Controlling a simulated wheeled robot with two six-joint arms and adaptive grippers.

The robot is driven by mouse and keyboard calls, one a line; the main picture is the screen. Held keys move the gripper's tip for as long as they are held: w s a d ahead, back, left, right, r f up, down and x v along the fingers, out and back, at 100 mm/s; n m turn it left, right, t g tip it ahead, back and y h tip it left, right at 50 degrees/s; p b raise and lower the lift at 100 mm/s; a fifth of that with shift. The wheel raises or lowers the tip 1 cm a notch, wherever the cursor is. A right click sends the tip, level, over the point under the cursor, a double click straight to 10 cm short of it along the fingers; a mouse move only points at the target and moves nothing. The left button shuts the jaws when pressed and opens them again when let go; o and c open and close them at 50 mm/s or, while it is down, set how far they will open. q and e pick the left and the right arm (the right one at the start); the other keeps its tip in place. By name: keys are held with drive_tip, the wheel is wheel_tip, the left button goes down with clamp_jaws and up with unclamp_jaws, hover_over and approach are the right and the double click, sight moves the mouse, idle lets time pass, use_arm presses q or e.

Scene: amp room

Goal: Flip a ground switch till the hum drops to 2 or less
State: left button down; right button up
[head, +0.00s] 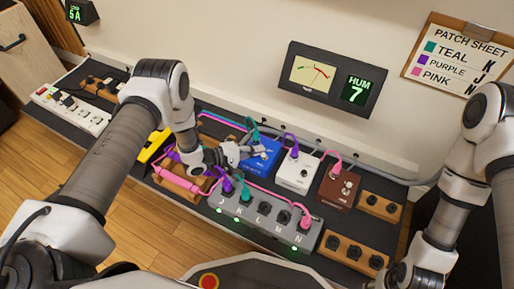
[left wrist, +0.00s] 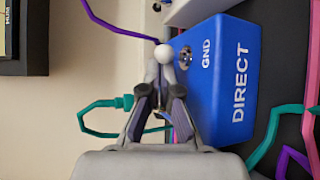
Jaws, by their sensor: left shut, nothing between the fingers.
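The hum meter (head: 322,76) on the wall shows HUM 7 in green beside a needle dial. The blue box (head: 266,150) stands on the dark board; in the left wrist view the blue box (left wrist: 225,85) reads DIRECT and GND. Its ground switch (left wrist: 183,54) is a metal toggle with a pale ball tip. My left gripper (head: 234,154) is shut and empty at the box's left side. In the left wrist view the fingertips (left wrist: 163,80) are just by the ball tip; I cannot tell whether they touch. A white box (head: 293,172) and brown box (head: 333,192) stand to the right.
A grey outlet strip (head: 265,222) lettered J to N holds purple, teal and pink plugs. A white power strip (head: 70,112) lies far left. Wooden socket blocks (head: 352,253) are at right. A patch sheet (head: 458,65) hangs on the wall. Cables run around the boxes.

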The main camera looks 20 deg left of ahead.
use_arm(q)
drive_tip(key=shift+a, duration=0.1)
drive_tip(key=v, duration=1.1)
drive_tip(key=shift+s+a, duration=0.3)
drive_tip(key=shift+r, duration=0.1)
